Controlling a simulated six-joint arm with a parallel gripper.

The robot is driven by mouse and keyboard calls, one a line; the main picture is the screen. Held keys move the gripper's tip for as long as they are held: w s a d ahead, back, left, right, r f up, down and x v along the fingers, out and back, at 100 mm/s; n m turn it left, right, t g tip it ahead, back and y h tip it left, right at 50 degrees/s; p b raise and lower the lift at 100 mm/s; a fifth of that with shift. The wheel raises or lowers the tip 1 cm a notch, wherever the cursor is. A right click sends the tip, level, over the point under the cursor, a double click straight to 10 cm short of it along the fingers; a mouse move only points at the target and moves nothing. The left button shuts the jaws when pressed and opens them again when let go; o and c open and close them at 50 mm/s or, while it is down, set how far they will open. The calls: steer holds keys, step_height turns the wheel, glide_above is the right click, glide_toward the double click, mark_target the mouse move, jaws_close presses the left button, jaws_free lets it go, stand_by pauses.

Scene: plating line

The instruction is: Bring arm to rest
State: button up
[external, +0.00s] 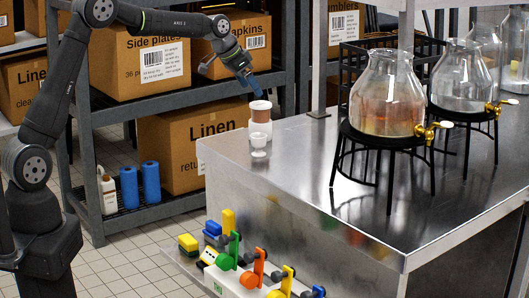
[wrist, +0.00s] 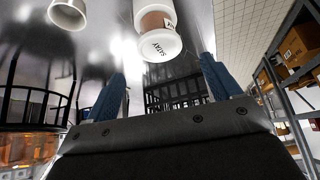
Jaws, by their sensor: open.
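A white jar with a brown band (external: 260,112) stands just below and to the right of the fingertips in the external view. It also shows in the wrist view as a lettered jar (wrist: 160,46), beyond the fingers and apart from them. The jar seems stacked on another white piece (external: 260,130). A small pale cup (external: 258,148) stands in front, also seen at the wrist view's top left (wrist: 67,14).
Glass dispensers (external: 385,95) with brass taps stand on black wire stands at the right. Shelving with cardboard boxes (external: 190,145) stands behind my arm. Colourful taps or handles (external: 240,262) line a low white ledge at the front. The counter's middle is clear.

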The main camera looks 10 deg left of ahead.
mark_target(259, 103)
steer(key=x, duration=0.8)
steer(key=shift+s+f, duration=0.1)
steer(key=shift+f, duration=0.15)
step_height(259, 103, up, 3)
steer(key=shift+a, duration=0.1)
steer(key=shift+r, duration=0.55)
steer(key=shift+f, duration=0.1)
